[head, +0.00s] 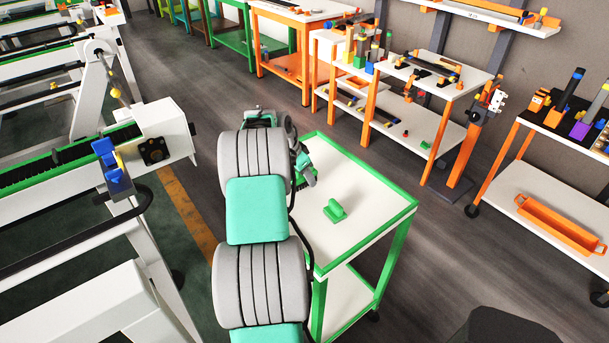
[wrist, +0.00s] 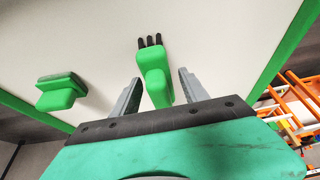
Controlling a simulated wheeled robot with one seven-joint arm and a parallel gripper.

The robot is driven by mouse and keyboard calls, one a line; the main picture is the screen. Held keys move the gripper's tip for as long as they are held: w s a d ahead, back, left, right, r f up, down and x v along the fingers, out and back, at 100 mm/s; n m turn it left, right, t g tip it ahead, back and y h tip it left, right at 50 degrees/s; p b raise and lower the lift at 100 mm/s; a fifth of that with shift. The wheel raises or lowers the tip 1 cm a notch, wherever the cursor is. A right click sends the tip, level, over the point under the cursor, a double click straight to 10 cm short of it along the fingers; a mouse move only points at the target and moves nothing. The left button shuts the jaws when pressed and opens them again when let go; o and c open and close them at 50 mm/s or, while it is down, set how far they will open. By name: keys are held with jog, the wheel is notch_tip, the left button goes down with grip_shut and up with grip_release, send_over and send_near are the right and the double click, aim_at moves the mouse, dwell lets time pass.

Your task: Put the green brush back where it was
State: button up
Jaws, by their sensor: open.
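A green brush (wrist: 155,78) with several black bristle tufts shows in the wrist view, with the white tabletop behind it. My gripper (wrist: 159,74) is open, with one grey finger on each side of the brush. Gaps show between the fingers and the brush, so it is not gripped. In the head view my gripper is at the left part of the green-framed table (head: 375,192), mostly hidden by my arm. The brush cannot be made out there.
A second green block-like piece (head: 335,210) lies on the same table; it also shows in the wrist view (wrist: 62,90). A white machine (head: 165,130) stands left. Orange-framed shelves (head: 430,120) line the back. The table's right part is clear.

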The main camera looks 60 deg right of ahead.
jog(key=shift+r+p, duration=0.35)
jog(key=b+v, duration=0.2)
jog(key=v, duration=0.9)
jog(key=shift+w+a+r, duration=0.15)
jog(key=shift+a+r, duration=0.05)
jog(key=shift+r, duration=0.1)
dwell(0.4)
